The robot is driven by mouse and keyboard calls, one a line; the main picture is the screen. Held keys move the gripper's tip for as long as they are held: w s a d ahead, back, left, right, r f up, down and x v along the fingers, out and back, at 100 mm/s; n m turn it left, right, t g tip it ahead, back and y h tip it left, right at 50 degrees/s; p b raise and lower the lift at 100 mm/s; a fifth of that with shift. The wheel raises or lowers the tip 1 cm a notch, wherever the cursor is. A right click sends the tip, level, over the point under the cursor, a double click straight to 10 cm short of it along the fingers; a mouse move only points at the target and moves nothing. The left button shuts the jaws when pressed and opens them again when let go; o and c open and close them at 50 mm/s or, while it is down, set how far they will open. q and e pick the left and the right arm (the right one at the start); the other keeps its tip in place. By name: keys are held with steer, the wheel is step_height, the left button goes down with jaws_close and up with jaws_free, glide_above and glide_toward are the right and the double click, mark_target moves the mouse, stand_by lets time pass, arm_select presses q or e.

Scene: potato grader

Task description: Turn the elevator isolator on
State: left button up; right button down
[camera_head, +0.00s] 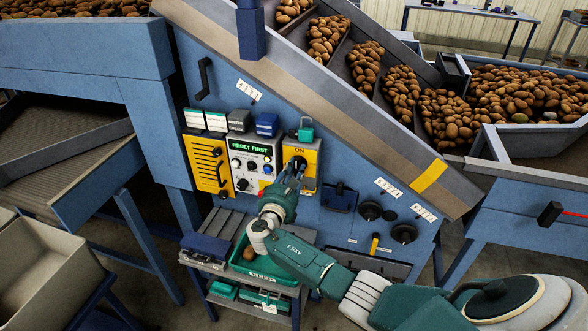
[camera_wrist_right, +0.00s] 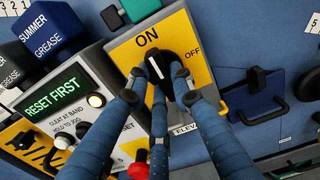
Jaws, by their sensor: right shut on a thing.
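The elevator isolator is a yellow plate (camera_head: 312,158) on the blue machine panel, marked ON and OFF; it also shows in the right wrist view (camera_wrist_right: 122,55). Its black knob (camera_wrist_right: 154,68) has a white line that points up and slightly left, toward the ON mark. My right gripper (camera_head: 293,172) reaches the plate from below. In the right wrist view its blue fingers (camera_wrist_right: 160,82) are closed around the knob, hiding part of it. The label below the plate is partly hidden, reading "ELEV". My left gripper is not in view.
Left of the isolator is a control box (camera_head: 251,160) with a lit "RESET FIRST" display and knobs. A black-handled blue box (camera_head: 340,197) is to the right. A green tray (camera_head: 262,266) stands below my arm.

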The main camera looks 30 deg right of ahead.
steer(key=shift+f, duration=0.1)
steer(key=c, duration=1.5)
jaws_free()
steer(key=shift+a, duration=0.1)
steer(key=v, duration=1.2)
steer(key=shift+s, duration=0.1)
